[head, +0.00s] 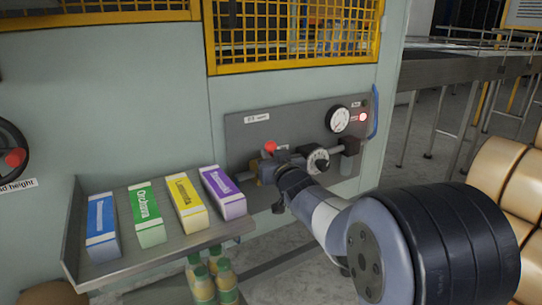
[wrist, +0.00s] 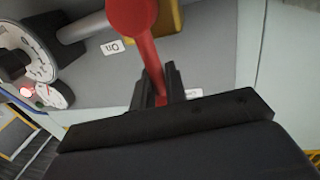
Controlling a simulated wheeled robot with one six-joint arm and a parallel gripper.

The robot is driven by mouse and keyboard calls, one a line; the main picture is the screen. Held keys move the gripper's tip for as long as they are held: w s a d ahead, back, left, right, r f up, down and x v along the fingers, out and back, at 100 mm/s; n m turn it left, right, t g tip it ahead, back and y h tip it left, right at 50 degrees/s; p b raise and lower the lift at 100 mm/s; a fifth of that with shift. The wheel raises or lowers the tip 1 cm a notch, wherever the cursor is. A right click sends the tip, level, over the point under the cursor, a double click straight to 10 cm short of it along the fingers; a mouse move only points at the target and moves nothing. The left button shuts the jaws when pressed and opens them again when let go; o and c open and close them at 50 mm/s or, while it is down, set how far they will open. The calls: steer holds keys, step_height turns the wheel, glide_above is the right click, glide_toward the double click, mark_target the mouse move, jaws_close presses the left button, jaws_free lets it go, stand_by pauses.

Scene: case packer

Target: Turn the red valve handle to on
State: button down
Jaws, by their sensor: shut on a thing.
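The red valve handle (wrist: 133,18) shows in the wrist view as a red bar with a rounded end at the top. Its lower part lies between the two black fingers of my gripper (wrist: 157,84), which are shut on it. A brass-yellow valve body (wrist: 168,20) is behind the handle, and a white "On" label (wrist: 112,47) is beside it on the panel. A second label next to the fingers is partly hidden. In the head view only a red piece of the handle (head: 270,147) shows above my gripper (head: 277,180), which hides most of the valve.
A grey panel (head: 250,130) carries a dial gauge (head: 339,119), a lit red lamp (head: 363,117) and a pipe. A shelf (head: 150,258) with several coloured cartons stands close on the left, bottles below it. A blue grab handle (head: 375,112) is at the panel's right.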

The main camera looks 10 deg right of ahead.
steer(key=shift+r+p, duration=0.25)
steer(key=shift+p, duration=0.05)
steer(key=p, duration=0.1)
steer(key=d+m+p, duration=0.1)
steer(key=shift+w+r+p, duration=0.15)
steer(key=shift+r+p, duration=0.05)
steer(key=shift+p, duration=0.2)
steer(key=w+d+f+m+g+y+p, duration=0.2)
steer(key=d+f+m+p, duration=0.3)
steer(key=m+p, duration=0.9)
steer(key=shift+d+f+m+g+y+p, duration=0.35)
steer(key=shift+f+p, duration=0.8)
steer(key=shift+p, duration=2.1)
steer(key=shift+f, duration=0.15)
steer(key=c, duration=1.5)
jaws_free()
steer(key=shift+d, duration=0.1)
steer(key=shift+s+f, duration=0.1)
